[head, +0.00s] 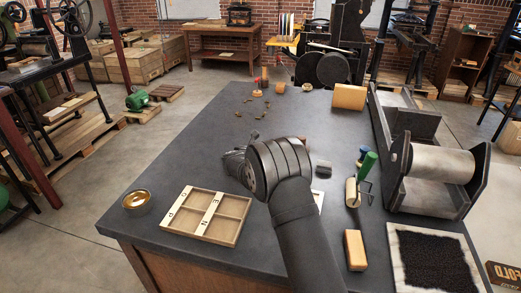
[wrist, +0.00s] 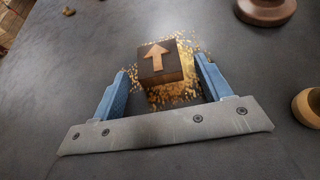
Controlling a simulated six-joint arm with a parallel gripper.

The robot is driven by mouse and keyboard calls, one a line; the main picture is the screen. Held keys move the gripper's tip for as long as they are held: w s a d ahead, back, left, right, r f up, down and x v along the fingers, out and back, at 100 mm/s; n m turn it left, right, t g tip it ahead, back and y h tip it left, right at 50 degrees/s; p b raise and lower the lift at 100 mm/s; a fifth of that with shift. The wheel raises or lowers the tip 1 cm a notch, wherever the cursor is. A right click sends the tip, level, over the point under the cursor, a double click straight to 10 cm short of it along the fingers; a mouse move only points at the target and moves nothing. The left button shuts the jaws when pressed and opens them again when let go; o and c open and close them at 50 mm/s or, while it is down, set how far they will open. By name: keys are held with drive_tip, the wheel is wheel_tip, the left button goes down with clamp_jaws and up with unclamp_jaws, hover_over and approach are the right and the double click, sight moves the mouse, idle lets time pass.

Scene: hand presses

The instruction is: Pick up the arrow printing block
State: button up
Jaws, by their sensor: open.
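The arrow printing block (wrist: 160,66) is a dark cube with a raised copper-coloured arrow on top. In the wrist view it stands on the dark table amid scattered gold flecks, between and a little beyond the fingertips of my gripper (wrist: 160,78). The blue-padded fingers are open, one on each side of the block, with a gap visible on both sides. In the head view my gripper (head: 234,160) is over the middle of the table, mostly behind my wrist. The arrow block is hidden there.
A wooden compartment tray (head: 206,215) and a brass bowl (head: 137,201) lie at front left. A green-handled roller (head: 361,180), a tan block (head: 355,250) and a roller press (head: 430,165) stand to the right. Small brown pieces (head: 255,115) lie farther back. Table is clear at left.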

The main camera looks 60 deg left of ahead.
drive_tip(key=shift+w, duration=0.1)
drive_tip(key=shift+c, duration=0.4)
drive_tip(key=c, duration=1)
